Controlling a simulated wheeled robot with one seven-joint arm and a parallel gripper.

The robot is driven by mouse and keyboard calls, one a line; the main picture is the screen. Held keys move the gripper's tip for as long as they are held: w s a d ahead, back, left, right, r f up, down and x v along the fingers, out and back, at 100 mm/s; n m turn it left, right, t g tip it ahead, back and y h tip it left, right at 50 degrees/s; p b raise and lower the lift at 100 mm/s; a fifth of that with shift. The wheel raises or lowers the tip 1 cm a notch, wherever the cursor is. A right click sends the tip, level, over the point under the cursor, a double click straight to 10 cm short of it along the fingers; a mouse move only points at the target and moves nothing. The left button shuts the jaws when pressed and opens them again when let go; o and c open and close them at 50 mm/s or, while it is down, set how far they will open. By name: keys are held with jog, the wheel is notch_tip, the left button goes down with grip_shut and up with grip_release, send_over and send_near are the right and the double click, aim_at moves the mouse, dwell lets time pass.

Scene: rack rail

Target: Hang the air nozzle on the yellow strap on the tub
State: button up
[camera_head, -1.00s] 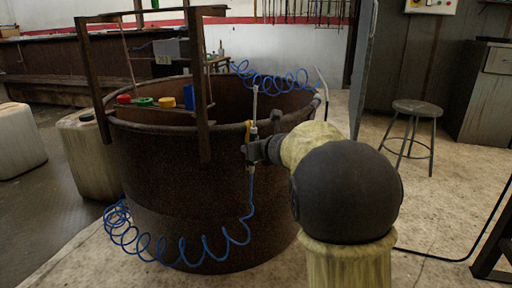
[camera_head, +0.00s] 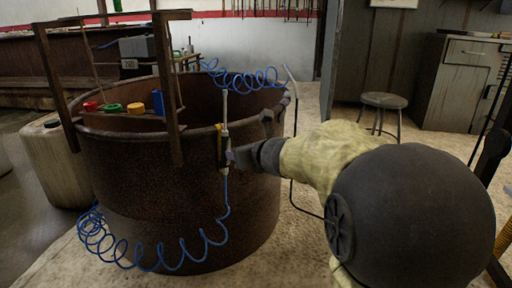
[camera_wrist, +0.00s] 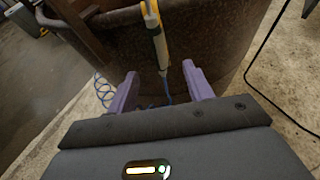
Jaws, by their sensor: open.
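The air nozzle (camera_head: 225,107) is a slim upright grey tool at the tub's near rim, its blue coiled hose (camera_head: 150,252) hanging below. The yellow strap (camera_head: 219,140) is on the outside of the rusty tub (camera_head: 130,190), directly beside the nozzle. In the wrist view the nozzle (camera_wrist: 160,48) stands upright against the yellow strap (camera_wrist: 150,14). My gripper (camera_wrist: 160,85) is open, its purple fingers apart with the nozzle between and beyond them, touching neither. It also shows in the head view (camera_head: 232,157). How the nozzle catches on the strap is too small to tell.
A wooden frame (camera_head: 165,90) with a shelf of coloured items straddles the tub's left rim. Another blue coil (camera_head: 245,78) and a bent thin pipe (camera_head: 294,100) are at the back. A stool (camera_head: 384,100) and cabinet (camera_head: 460,85) stand right; the floor between is clear.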

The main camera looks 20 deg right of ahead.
jog(key=p+v, duration=0.2)
jog(key=v, duration=0.5)
